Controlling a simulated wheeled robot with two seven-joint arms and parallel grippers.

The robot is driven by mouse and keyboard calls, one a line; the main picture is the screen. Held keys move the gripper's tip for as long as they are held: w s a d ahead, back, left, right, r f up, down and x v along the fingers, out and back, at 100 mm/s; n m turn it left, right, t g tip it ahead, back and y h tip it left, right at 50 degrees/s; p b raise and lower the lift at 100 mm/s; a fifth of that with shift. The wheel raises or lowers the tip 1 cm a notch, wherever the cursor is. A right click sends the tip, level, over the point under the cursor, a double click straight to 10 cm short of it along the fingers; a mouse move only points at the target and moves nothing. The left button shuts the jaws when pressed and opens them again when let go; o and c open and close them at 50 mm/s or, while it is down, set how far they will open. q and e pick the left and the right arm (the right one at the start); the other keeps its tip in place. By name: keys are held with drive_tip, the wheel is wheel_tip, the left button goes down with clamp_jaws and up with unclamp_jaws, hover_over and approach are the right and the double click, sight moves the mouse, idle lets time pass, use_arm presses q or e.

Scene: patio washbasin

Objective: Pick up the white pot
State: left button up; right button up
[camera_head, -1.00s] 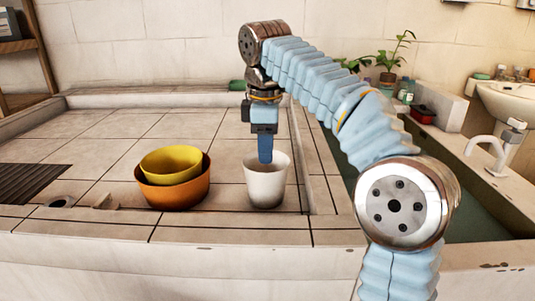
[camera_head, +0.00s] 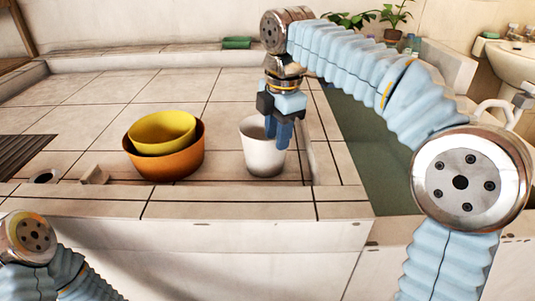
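The white pot (camera_head: 260,158) stands upright on the tiled counter, near its front right part. My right gripper (camera_head: 278,133) points down at the pot's right side. Its blue fingers overlap the pot's mouth and right rim in the picture. One finger seems to be inside the mouth and the other in front of the right rim. I cannot tell whether the fingers touch the wall or are closed on it. My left gripper is out of view; only part of my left arm shows at the bottom left.
A yellow bowl (camera_head: 163,146) sits in an orange bowl (camera_head: 183,167) left of the pot. A green item (camera_head: 237,43) lies on the back ledge. A water-filled trough (camera_head: 375,150) lies to the right. The counter's back is clear.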

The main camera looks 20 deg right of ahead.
sight(275, 152)
drive_tip(key=f+b, duration=0.1)
drive_tip(key=f, duration=0.5)
drive_tip(key=shift+a+f, duration=0.1)
drive_tip(key=shift+a, duration=0.1)
clamp_jaws()
